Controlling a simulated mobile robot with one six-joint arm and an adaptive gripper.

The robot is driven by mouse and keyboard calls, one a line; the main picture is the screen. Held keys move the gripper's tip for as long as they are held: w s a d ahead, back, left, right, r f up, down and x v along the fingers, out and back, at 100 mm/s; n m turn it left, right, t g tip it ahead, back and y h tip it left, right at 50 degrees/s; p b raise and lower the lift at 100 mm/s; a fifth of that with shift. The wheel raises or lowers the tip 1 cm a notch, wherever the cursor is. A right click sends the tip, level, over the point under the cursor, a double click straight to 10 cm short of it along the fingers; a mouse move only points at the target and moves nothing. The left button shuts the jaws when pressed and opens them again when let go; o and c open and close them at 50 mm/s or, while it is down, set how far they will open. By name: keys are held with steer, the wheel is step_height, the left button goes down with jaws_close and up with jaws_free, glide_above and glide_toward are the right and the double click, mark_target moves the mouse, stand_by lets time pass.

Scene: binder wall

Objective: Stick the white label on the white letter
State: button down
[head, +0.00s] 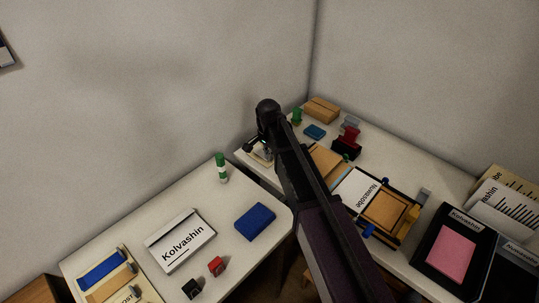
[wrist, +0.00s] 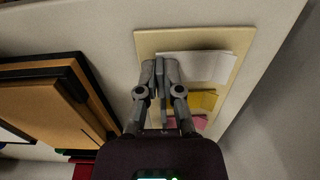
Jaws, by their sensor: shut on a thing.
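My gripper (wrist: 160,66) is shut at the cream board (wrist: 143,43), over the left end of a white label (wrist: 205,66). The label runs right from the fingers and looks slightly curled; its gripped edge is hidden behind them. In the head view my gripper (head: 262,152) is at the back corner of the right table, partly hidden by my arm. A white sheet marked "Nuwasibe" (head: 362,189) lies on the right table. A white flat piece marked "Kolvashin" (head: 181,240) lies on the left table. I cannot tell which is the white letter.
Yellow (wrist: 202,100) and pink (wrist: 199,122) labels lie on the board. A brown-and-black item (wrist: 50,105) stands left of it. A green-capped bottle (head: 221,168) and a blue block (head: 255,221) are on the left table. A tan box (head: 321,109) sits at the back right.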

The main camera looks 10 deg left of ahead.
steer(key=shift+r+p, duration=1.3)
steer(key=shift+r, duration=0.15)
steer(key=shift+s+d+r, duration=0.15)
steer(key=shift+s+r, duration=0.05)
steer(key=shift+s, duration=0.1)
steer(key=s+d, duration=0.3)
steer(key=s, duration=0.4)
steer(key=s+d+r+p, duration=0.1)
steer(key=s+d, duration=0.2)
steer(key=s, duration=0.3)
steer(key=shift+s+d, duration=0.4)
steer(key=shift+s, duration=0.1)
